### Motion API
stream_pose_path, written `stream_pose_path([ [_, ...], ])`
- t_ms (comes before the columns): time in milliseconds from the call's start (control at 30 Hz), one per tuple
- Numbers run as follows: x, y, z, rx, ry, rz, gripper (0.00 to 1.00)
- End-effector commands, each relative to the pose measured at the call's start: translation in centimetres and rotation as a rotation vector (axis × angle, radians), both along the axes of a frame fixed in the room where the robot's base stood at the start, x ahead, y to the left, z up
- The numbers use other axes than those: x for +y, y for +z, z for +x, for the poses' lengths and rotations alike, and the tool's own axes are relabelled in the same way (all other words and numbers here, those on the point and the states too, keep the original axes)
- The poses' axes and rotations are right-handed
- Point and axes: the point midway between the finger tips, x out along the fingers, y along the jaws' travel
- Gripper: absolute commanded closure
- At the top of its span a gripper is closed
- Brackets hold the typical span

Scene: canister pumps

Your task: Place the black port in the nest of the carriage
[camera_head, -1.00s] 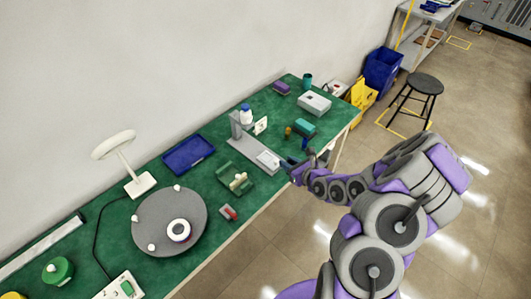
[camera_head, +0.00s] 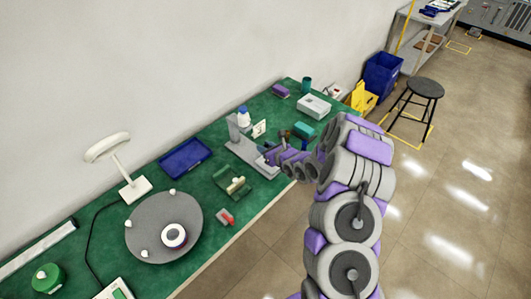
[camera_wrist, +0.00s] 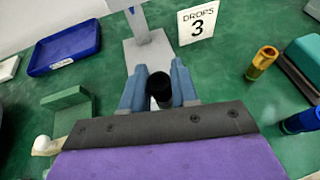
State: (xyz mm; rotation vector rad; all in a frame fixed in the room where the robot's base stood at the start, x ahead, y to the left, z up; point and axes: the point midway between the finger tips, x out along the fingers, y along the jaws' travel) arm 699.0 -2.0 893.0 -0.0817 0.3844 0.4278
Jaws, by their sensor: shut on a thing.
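The black port (camera_wrist: 159,88) is a short dark cylinder held between the two blue-grey fingers of my gripper (camera_wrist: 159,80) in the wrist view. In the head view my gripper (camera_head: 271,156) is at the near right end of a grey fixture (camera_head: 241,147), which has a long flat base and an upright post. The fixture's base (camera_wrist: 147,52) shows just beyond the fingers in the wrist view. The carriage and its nest cannot be made out clearly; my gripper covers that end of the fixture. Whether the port touches anything below is hidden.
A "DROPS 3" card (camera_wrist: 198,24) stands beyond my gripper to the right. A brass cylinder (camera_wrist: 262,62), a blue cylinder (camera_wrist: 300,122) and a teal block (camera_wrist: 304,62) are on the right. A green cradle (camera_head: 233,183) and a blue tray (camera_head: 185,156) are on the left.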

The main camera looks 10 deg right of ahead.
Motion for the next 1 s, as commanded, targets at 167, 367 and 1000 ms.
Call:
stream_pose_path([
  [167, 0.12, -2.27, -0.14, 0.005, 0.002, -0.003, 1.00],
  [367, 0.07, -2.07, -0.13, 0.003, 0.002, -0.001, 1.00],
  [1000, 0.03, -2.11, -0.11, 0.003, 0.001, -0.001, 0.46],
])
